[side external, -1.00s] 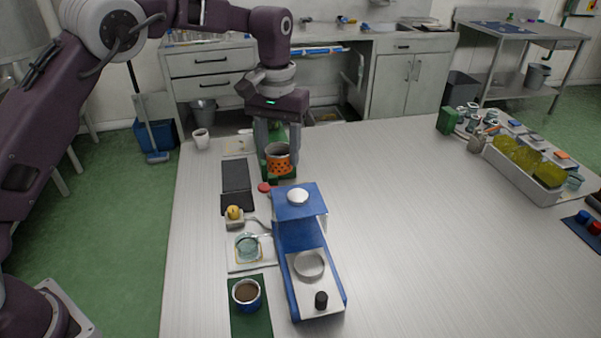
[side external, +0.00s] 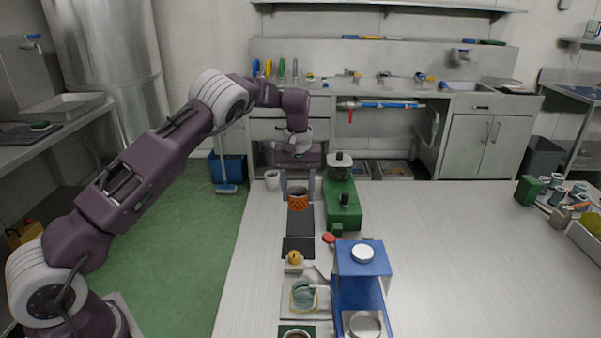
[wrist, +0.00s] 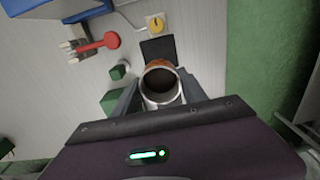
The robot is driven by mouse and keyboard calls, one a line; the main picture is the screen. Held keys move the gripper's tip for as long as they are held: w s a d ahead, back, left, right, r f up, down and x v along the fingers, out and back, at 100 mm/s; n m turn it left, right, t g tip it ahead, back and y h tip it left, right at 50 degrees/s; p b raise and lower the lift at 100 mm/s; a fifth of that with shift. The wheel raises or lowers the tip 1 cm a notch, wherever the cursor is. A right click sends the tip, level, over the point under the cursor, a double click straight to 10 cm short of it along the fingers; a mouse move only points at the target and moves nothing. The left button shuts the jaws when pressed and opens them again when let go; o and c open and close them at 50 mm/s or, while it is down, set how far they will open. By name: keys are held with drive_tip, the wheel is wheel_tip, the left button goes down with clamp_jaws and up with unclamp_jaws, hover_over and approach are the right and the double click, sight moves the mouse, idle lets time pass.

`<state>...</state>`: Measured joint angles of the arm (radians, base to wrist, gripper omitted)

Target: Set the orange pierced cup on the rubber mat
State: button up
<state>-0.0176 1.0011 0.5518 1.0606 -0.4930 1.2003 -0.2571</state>
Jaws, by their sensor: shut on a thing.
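The orange pierced cup (side external: 298,203) has a metal rim and a dark inside. My gripper (side external: 299,196) is shut on it, one finger on each side. The cup is upright at the far end of a long dark grey mat (side external: 300,223). I cannot tell whether it touches the mat or hangs just above it. In the wrist view the cup (wrist: 161,86) sits between my fingers and hides what is under it. A smaller black mat (side external: 298,247) lies nearer the camera; it also shows in the wrist view (wrist: 158,51). I cannot tell which mat is the rubber one.
A green device (side external: 345,216) stands close to the right of the cup. A blue machine (side external: 362,262), a red item (side external: 329,238), a yellow-topped piece (side external: 294,260) and a glass dish (side external: 303,294) stand nearer. A white cup (side external: 272,180) is behind left. The table's right side is largely clear.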

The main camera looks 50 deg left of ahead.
wheel_tip(320, 180, down, 14)
drive_tip(key=shift+f, duration=0.1)
drive_tip(key=shift+f, duration=0.1)
idle(0.4)
drive_tip(key=shift+f, duration=0.2)
drive_tip(key=o, duration=1.4)
drive_tip(key=shift+o, duration=0.2)
drive_tip(key=shift+r, duration=0.1)
wheel_tip(320, 180, up, 7)
